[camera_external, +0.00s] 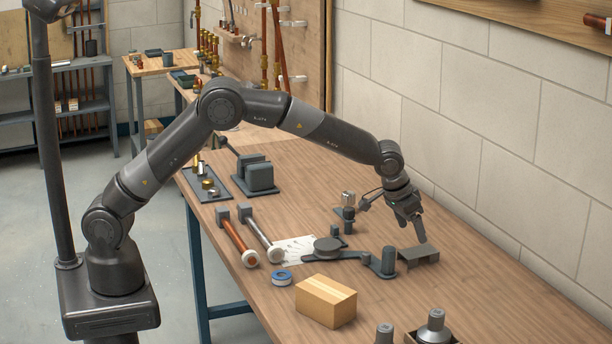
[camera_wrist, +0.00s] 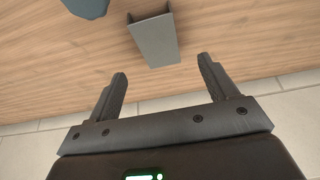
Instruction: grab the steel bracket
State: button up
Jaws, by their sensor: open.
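The steel bracket (camera_external: 418,254) is a small grey bent-metal channel on the wooden workbench, near the wall side. In the wrist view the bracket (camera_wrist: 155,40) lies just beyond the fingertips, roughly centred between them, with bare wood around it. My gripper (camera_external: 417,232) is above and close to the bracket in the external view; one finger overlaps its far edge in the picture. In the wrist view my gripper (camera_wrist: 161,80) has its two fingers spread wide with nothing between them. I cannot tell the exact height gap.
A dark cylindrical fitting on a flat arm (camera_external: 388,262) stands just left of the bracket. A cardboard box (camera_external: 326,301), a blue tape roll (camera_external: 282,278) and two hammer-like tools (camera_external: 240,240) lie further left. The block wall (camera_external: 500,150) runs along the right. Bench wood right of the bracket is clear.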

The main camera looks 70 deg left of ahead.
aim_at(421, 251)
jog(key=x, duration=0.7)
jog(key=shift+w+f, duration=0.15)
jog(key=shift+w, duration=0.15)
jog(key=shift+c, duration=0.5)
jog(key=c, duration=1)
